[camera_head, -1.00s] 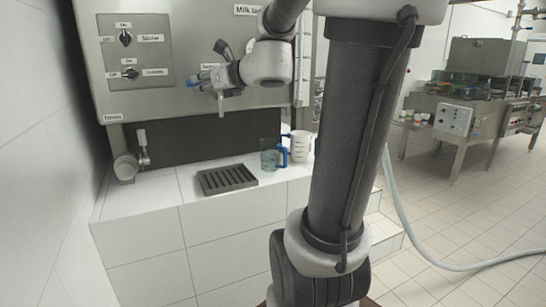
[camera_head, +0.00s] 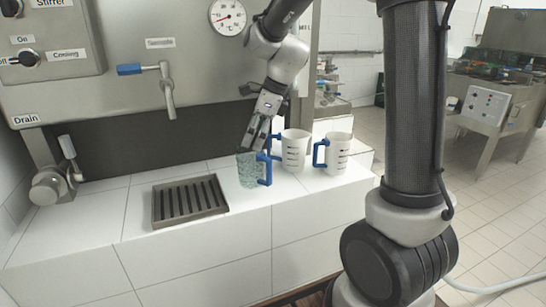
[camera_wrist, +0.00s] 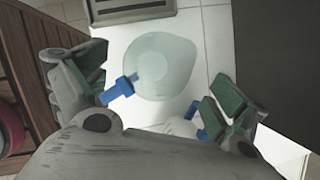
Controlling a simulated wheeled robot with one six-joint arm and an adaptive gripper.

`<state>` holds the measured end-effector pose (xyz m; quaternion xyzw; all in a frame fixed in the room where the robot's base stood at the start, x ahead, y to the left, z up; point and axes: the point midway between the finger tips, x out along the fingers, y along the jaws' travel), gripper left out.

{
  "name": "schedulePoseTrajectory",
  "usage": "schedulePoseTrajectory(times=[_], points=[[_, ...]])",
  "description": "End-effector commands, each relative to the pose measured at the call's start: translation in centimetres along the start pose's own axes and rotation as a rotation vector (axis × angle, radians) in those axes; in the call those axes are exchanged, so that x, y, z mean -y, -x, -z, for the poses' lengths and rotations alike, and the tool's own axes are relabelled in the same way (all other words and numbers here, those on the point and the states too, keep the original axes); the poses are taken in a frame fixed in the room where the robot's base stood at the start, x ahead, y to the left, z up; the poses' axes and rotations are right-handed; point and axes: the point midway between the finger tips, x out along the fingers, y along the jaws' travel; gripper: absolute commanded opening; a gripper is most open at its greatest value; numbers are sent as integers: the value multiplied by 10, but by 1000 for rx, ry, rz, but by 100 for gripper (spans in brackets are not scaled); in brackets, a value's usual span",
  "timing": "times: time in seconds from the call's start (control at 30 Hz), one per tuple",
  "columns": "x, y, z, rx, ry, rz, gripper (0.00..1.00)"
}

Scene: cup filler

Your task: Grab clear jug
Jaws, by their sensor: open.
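The clear jug (camera_head: 248,172) stands on the white tiled counter, with its blue handle (camera_head: 265,169) on its right side. In the wrist view the clear jug (camera_wrist: 160,66) shows from above, its blue handle (camera_wrist: 119,89) pointing to the lower left. My gripper (camera_head: 250,146) is just above the jug in the head view. In the wrist view my gripper (camera_wrist: 152,102) has its fingers wide apart, one on each side of the picture, with the jug beyond and between them. Nothing is held. The gripper hides part of the jug's rim in the head view.
Two white jugs with blue handles stand right of the clear jug: a nearer one (camera_head: 296,150) and another (camera_head: 337,153). A drain grate (camera_head: 154,208) lies to the left. A tap (camera_head: 167,90) hangs from the steel tank (camera_head: 205,60) behind. The front counter tiles are clear.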

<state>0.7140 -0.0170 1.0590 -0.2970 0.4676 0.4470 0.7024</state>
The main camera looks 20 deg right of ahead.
Motion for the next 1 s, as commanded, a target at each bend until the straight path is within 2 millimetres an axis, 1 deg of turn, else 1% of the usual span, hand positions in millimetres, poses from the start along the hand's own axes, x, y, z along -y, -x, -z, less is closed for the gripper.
schedulePoseTrajectory(times=[0.27,0.4,0.5,0.6,0.8,0.87,1.0], points=[[-2,-34,2,-7,2,-4,97],[-4,-56,3,-7,2,-5,97],[-3,-70,3,-5,1,-4,97],[-3,-76,3,-4,2,-1,97],[-3,-76,2,-3,2,0,97],[-3,-76,3,-3,2,0,88],[-3,-76,3,-3,2,0,62]])
